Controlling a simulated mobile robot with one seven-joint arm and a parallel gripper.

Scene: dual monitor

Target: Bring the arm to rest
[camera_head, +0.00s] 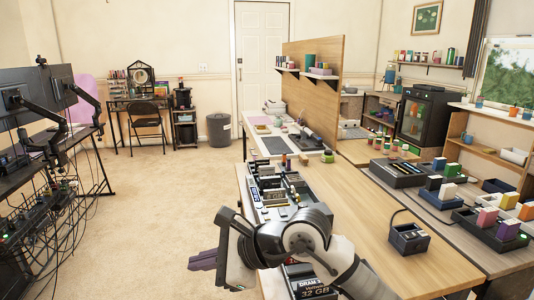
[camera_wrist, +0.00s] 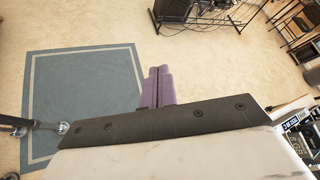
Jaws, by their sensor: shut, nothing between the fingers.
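My gripper (camera_head: 203,260) is at the lower middle of the head view, with its purple fingers pointing left, out past the left edge of the workbench (camera_head: 385,235). In the wrist view my gripper (camera_wrist: 158,75) shows its two purple fingers side by side, shut with nothing between them. Below the fingers in that view are carpet and a blue-grey rug (camera_wrist: 85,95). My bent arm covers part of the bench's near end in the head view.
An open device tray (camera_head: 285,190) and a DRAM box (camera_head: 310,283) lie on the bench close to my arm. A small dark box (camera_head: 408,238) stands to the right. A monitor rack (camera_head: 50,140) stands at the far left. The carpet (camera_head: 150,200) between is clear.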

